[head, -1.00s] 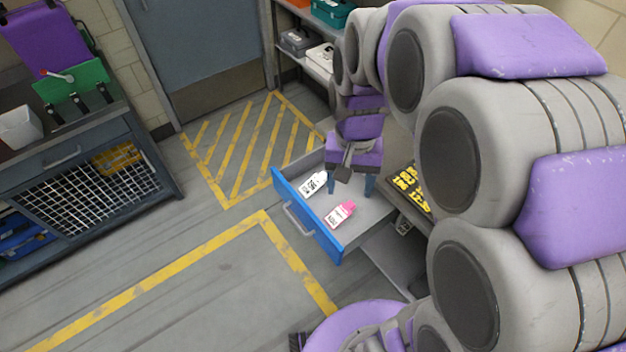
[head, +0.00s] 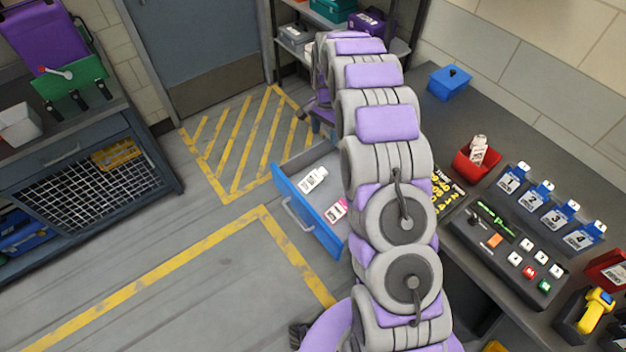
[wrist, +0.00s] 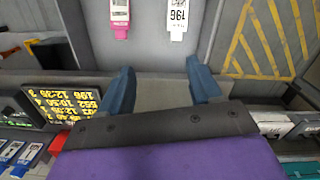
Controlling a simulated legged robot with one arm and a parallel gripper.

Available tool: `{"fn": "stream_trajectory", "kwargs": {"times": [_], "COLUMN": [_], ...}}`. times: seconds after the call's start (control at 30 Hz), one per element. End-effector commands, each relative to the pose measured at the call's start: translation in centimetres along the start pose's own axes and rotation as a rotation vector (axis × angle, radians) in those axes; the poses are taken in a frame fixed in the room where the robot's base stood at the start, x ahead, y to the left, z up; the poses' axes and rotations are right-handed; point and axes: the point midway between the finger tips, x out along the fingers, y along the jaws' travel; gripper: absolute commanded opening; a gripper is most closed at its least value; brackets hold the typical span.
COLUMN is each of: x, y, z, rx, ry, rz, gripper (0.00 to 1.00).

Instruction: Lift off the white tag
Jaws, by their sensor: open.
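The white tag (head: 313,180) lies in the open drawer (head: 308,212) with the blue front. A pink tag (head: 337,209) lies near it, closer to the drawer front's near end. In the wrist view the white tag (wrist: 178,17), with dark print reading 196, is at the top edge and partly cut off. The pink tag (wrist: 119,14) is to its left. My gripper (wrist: 160,66) is open and empty, its two blue fingers apart and below both tags in that view. In the head view my arm hides most of the gripper.
A bench on the right holds a yellow-lettered display (wrist: 65,100), a red bin (head: 476,163), a blue box (head: 450,82), several numbered blue holders and a button panel (head: 510,250). A dark cabinet (head: 80,170) stands at the left. The marked floor between is clear.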

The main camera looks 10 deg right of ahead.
Motion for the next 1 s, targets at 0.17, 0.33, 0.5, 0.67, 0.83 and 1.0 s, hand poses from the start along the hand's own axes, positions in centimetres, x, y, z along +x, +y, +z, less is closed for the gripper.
{"fn": "stream_trajectory", "kwargs": {"times": [0.17, 0.33, 0.5, 0.67, 0.83, 1.0], "x": [4.9, 8.4, 9.8, 10.9, 13.6, 16.9], "y": [-2.1, -3.3, -3.7, -3.8, -3.8, -3.9], "z": [-2.6, -4.2, -4.9, -5.0, -5.0, -5.2], "rx": [0.103, 0.178, 0.211, 0.215, 0.214, 0.213], "ry": [0.010, 0.020, 0.026, 0.026, 0.026, 0.027], "rz": [-0.005, -0.011, -0.016, -0.016, -0.015, -0.016], "gripper": [0.64, 0.64, 0.64, 0.64, 0.64, 0.64]}}
